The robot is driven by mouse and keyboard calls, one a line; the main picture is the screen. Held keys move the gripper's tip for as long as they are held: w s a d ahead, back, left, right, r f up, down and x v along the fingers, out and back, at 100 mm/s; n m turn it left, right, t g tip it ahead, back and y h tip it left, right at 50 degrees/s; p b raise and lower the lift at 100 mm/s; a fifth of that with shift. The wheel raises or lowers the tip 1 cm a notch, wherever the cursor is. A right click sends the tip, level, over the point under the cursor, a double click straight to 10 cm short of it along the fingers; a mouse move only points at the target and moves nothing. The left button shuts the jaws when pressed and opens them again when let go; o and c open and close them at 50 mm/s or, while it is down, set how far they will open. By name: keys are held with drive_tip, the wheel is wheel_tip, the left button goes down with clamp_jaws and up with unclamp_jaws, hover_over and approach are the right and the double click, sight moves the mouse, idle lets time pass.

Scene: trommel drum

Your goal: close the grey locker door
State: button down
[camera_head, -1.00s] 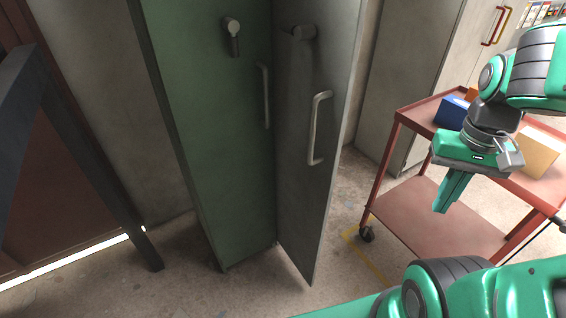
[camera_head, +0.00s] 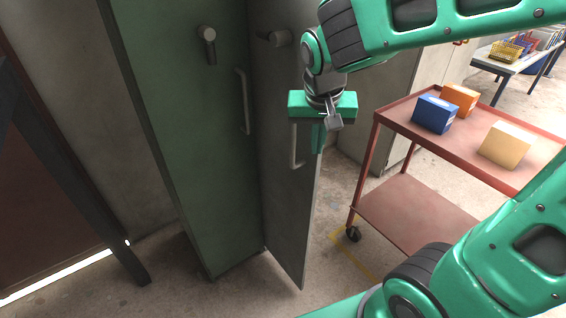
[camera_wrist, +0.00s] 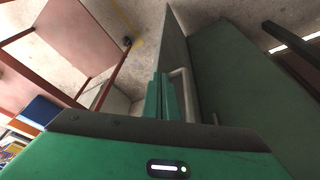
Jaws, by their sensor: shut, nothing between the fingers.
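The grey locker door (camera_head: 285,215) stands ajar, at an angle to the green front (camera_head: 185,140) beside it. My gripper (camera_head: 318,148) is shut and empty, pointing down at the door's right, free edge, at about handle height. In the wrist view the shut fingers (camera_wrist: 164,95) lie just left of the door's handle (camera_wrist: 183,90), by the door's edge. I cannot tell whether they touch the door. My gripper body hides part of the door's upper edge.
A red cart (camera_head: 400,205) stands to the right, with blue (camera_head: 433,114), orange (camera_head: 460,97) and tan (camera_head: 505,145) boxes on top. A dark slanted post (camera_head: 75,180) stands at left. Floor between door and cart is narrow but clear.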

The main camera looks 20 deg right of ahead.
sight(291, 142)
drive_tip(key=a+m, duration=0.1)
drive_tip(key=a, duration=0.1)
drive_tip(key=w+a+m, duration=0.1)
drive_tip(key=a, duration=0.1)
drive_tip(key=a+m+h, duration=0.1)
drive_tip(key=a, duration=0.1)
drive_tip(key=shift+w+r+g, duration=0.25)
drive_tip(key=shift+w+g, duration=0.05)
drive_tip(key=shift+w, duration=0.05)
drive_tip(key=a+m+h, duration=0.1)
drive_tip(key=a+m, duration=0.3)
drive_tip(key=a, duration=0.3)
drive_tip(key=w+d+f, duration=0.3)
drive_tip(key=d+f, duration=0.3)
drive_tip(key=f, duration=0.2)
drive_tip(key=shift+d+f+m, duration=0.25)
drive_tip(key=shift+f+m, duration=0.05)
drive_tip(key=shift+f, duration=0.1)
drive_tip(key=shift+w+d, duration=0.1)
